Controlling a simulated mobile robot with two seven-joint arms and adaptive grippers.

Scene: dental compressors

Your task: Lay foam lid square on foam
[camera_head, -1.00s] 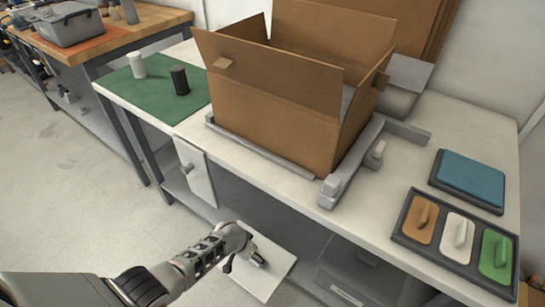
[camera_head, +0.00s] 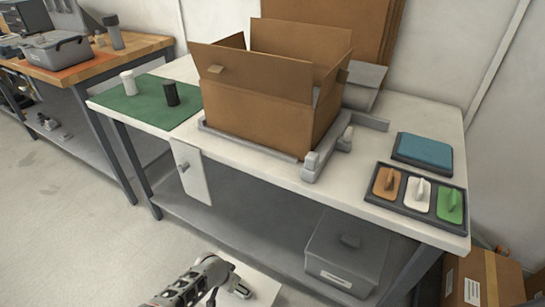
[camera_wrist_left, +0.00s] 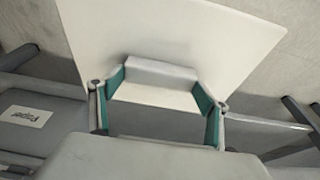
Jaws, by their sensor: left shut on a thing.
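The foam lid is a flat white panel (camera_head: 264,291) at the bottom edge of the head view, partly cut off. It hangs in front of the workbench, well below the bench top. My left gripper (camera_head: 240,288) is shut on the grey block handle on its face. In the left wrist view the lid (camera_wrist_left: 170,30) fills the upper middle, and the teal-padded fingers of my left gripper (camera_wrist_left: 158,97) close on the handle (camera_wrist_left: 158,78) from both sides. The open cardboard box (camera_head: 255,114) stands on the bench. Its inside is mostly hidden, and no foam shows. My right gripper is out of view.
The box sits within grey rails (camera_head: 245,146). At right are a tray (camera_head: 369,196) of orange, white and green handled pieces and a blue pad (camera_head: 424,151). At left, a green mat (camera_head: 145,105) bears two small bottles. A grey lidded bin (camera_head: 345,255) stands under the bench.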

